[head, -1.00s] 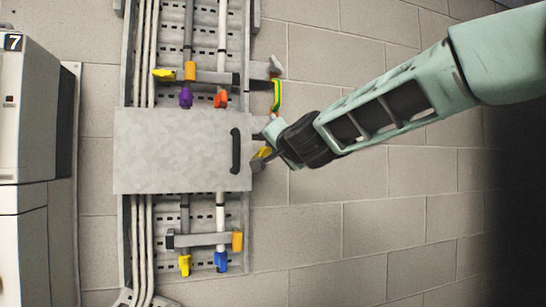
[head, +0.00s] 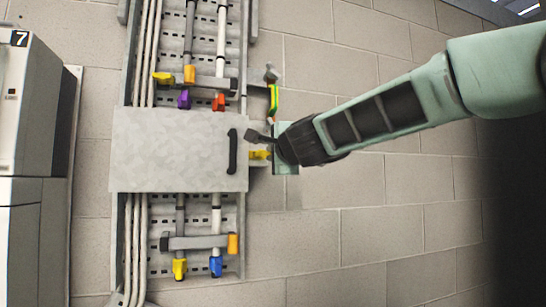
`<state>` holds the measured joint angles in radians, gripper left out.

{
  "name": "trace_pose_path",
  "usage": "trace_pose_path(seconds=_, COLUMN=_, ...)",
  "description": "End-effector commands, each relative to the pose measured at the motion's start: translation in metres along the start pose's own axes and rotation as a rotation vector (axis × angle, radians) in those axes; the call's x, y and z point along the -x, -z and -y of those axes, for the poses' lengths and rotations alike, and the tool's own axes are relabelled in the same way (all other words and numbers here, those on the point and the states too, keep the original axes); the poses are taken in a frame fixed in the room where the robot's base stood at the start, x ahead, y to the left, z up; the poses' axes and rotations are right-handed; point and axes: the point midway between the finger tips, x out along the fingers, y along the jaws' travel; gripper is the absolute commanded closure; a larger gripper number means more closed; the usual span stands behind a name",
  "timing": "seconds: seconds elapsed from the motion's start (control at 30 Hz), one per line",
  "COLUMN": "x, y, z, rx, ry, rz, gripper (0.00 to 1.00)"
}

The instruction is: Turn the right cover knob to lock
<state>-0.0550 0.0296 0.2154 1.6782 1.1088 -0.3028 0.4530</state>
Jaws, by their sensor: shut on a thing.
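The grey cover plate (head: 170,150) lies across the pipe rack and has a dark handle (head: 233,150) near its right side. A yellow knob (head: 258,155) sits just off the cover's right edge and points roughly level. My gripper (head: 262,150) comes from the right and is shut on this knob. Its dark upper part lies just above the knob, and a pale green part of it is at the right. The gripper and wrist hide the right end of the knob and part of its mount.
Yellow (head: 163,78), orange, purple (head: 184,99) and red (head: 219,101) levers sit above the cover. Yellow, orange and blue (head: 216,266) ones sit below it. A green-and-yellow piece (head: 273,97) hangs above my gripper. A cabinet (head: 25,120) stands at left; bare wall is at lower right.

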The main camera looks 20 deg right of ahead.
Motion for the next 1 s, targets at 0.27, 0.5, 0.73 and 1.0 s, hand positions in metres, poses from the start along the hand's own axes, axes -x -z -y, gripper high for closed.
trace_pose_path(seconds=0.27, x=-0.0002, y=-0.0004, z=-0.0018, rx=-0.037, ry=-0.002, rz=0.001, gripper=1.00)
trace_pose_path(seconds=0.5, x=-0.0002, y=-0.0004, z=-0.0018, rx=-0.039, ry=-0.002, rz=0.001, gripper=1.00)
trace_pose_path(seconds=0.73, x=-0.0002, y=-0.0003, z=-0.0017, rx=-0.038, ry=-0.002, rz=0.001, gripper=0.66)
trace_pose_path(seconds=1.0, x=0.0016, y=-0.0002, z=-0.0010, rx=-0.037, ry=0.000, rz=0.000, gripper=0.66)
